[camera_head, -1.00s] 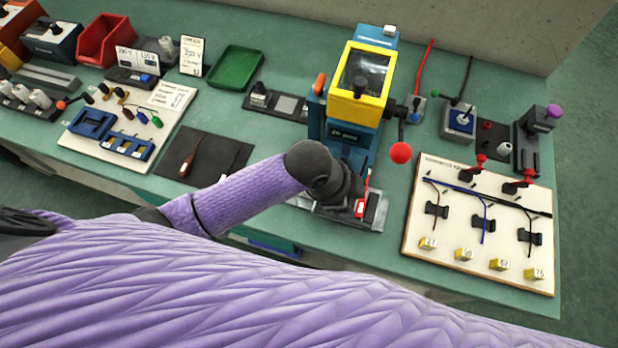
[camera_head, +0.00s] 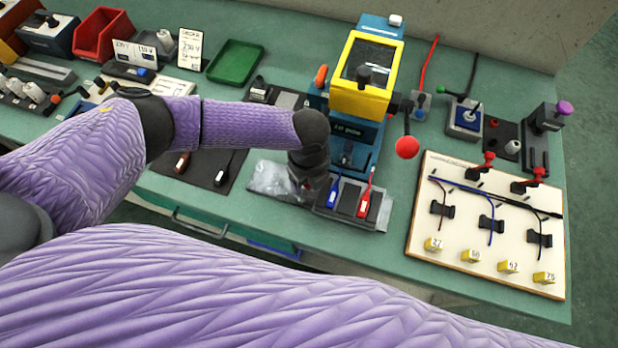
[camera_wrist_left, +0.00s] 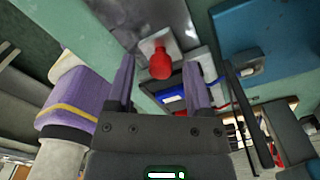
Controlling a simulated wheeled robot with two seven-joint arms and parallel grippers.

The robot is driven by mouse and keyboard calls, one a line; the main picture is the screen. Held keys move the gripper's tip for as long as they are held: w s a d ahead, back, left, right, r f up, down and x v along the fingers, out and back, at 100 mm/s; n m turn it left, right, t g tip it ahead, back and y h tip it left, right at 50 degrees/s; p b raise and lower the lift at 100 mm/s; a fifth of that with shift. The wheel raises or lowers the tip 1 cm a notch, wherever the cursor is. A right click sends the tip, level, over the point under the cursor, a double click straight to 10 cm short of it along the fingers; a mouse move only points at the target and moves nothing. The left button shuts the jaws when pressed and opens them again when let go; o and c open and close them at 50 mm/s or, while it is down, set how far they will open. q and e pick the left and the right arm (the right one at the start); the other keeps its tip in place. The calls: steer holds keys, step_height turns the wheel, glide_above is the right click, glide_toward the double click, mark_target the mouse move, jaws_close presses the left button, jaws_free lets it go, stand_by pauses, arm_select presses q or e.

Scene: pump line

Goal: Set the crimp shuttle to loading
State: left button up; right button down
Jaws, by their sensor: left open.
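The crimp press (camera_head: 365,100) is a blue machine with a yellow guarded head and a red ball lever (camera_head: 407,147). At its front foot lies a grey shuttle plate (camera_head: 323,211) carrying a blue-handled piece (camera_head: 333,193) and a red-handled piece (camera_head: 365,204). My left gripper (camera_head: 303,196) points down at the plate's left end and is open. In the left wrist view a red knob (camera_wrist_left: 160,62) shows between the open fingertips, apparently untouched; the blue piece (camera_wrist_left: 173,96) shows beyond. The gripper mostly hides the knob in the head view. My right gripper is out of view.
A clear, crumpled-looking patch (camera_head: 268,178) lies left of the gripper. A dark mat (camera_head: 206,168) with tools is further left. A white wire board (camera_head: 487,225) stands to the right. Bare green bench lies between press and board.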

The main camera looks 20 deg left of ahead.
arm_select(q)
jaws_close()
stand_by(1.4)
